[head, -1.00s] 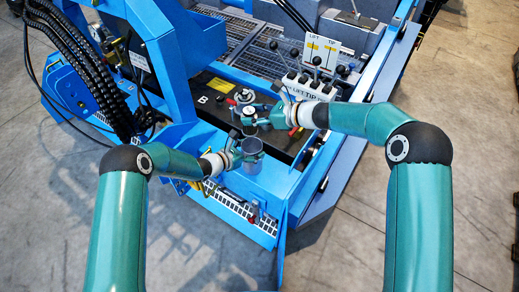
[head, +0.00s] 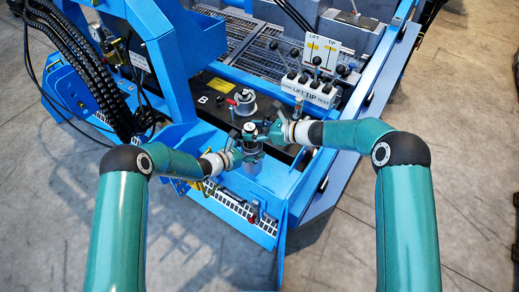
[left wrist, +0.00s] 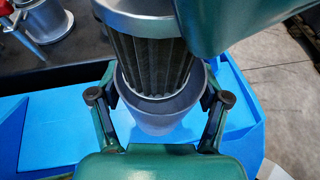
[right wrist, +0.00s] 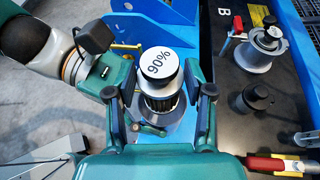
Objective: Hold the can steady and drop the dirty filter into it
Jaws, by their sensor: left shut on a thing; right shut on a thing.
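The grey can (left wrist: 165,118) stands over the blue tray, between the fingers of my left gripper (left wrist: 160,98), which is shut on its sides. The dirty filter (left wrist: 150,62), a dark pleated cylinder with metal end rings, is upright at the can's mouth. Its lower end appears just inside the rim, though the exact depth is unclear. In the head view, my right gripper (head: 262,131) is directly above the can (head: 254,164) and my left gripper (head: 238,155).
A silver housing (right wrist: 262,50) and a small black fitting (right wrist: 253,97) stand on the black panel marked B. A red-handled part (right wrist: 284,164) is near the right gripper. The lever block (head: 308,90) stands behind. Blue tray walls surround the can.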

